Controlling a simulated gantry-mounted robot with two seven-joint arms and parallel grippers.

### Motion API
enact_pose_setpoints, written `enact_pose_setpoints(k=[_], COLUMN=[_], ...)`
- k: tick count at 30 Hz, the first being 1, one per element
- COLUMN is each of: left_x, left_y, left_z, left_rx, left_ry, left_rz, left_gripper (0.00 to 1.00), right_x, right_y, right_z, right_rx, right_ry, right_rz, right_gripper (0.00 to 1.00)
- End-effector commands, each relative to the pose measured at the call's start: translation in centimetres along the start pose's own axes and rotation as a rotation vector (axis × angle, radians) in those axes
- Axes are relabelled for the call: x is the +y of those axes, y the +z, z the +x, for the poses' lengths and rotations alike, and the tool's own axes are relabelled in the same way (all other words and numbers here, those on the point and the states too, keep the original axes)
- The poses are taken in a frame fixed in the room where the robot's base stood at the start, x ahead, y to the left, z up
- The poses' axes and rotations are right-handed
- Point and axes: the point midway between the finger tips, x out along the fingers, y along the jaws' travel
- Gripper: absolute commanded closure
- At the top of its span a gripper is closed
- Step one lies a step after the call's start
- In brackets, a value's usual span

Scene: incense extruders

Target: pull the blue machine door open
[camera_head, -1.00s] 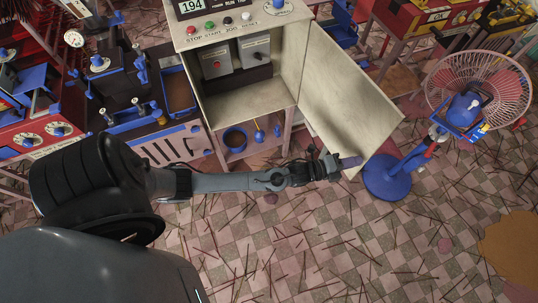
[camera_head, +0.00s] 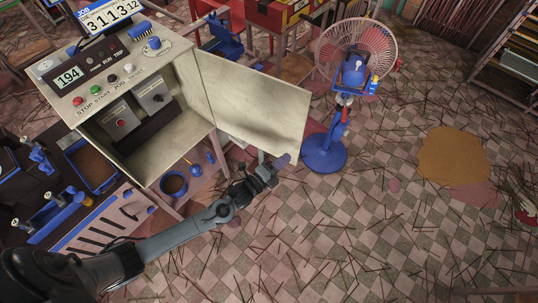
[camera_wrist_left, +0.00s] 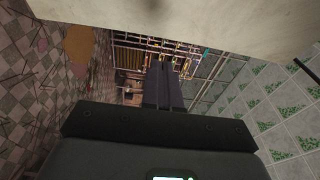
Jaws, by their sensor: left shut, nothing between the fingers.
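The machine door (camera_head: 258,105) hangs wide open from the right side of the cabinet (camera_head: 110,105). Only its cream inner face shows; its outer face is hidden in the head view. My left gripper (camera_head: 282,161) is at the door's lower outer corner, its fingers shut with nothing between them. In the left wrist view the shut fingers (camera_wrist_left: 165,88) point away from the camera, just below a pale panel (camera_wrist_left: 190,25) that looks like the door. I cannot tell whether they touch it. My right gripper is not in view.
A pink-and-blue fan (camera_head: 325,152) stands on the floor close to the right of the door. The tiled floor (camera_head: 370,230) at the lower right is open, strewn with thin sticks.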

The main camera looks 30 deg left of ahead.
Motion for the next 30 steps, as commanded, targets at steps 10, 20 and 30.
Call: enact_pose_setpoints(k=[10, 20, 30], left_x=[0.0, 0.0, -1.8], left_y=[-2.1, -3.2, -5.1], left_z=[-6.4, -9.5, -11.9], left_rx=[0.0, 0.001, -0.077], left_ry=[0.003, 0.001, 0.012], left_rz=[0.001, 0.0, -0.139], left_gripper=[1.0, 1.0, 1.0], right_x=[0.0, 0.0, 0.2], right_y=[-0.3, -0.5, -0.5], right_z=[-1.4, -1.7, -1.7], right_rx=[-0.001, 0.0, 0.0], right_ry=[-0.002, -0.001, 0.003], right_rz=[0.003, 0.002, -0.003], right_gripper=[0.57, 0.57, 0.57])
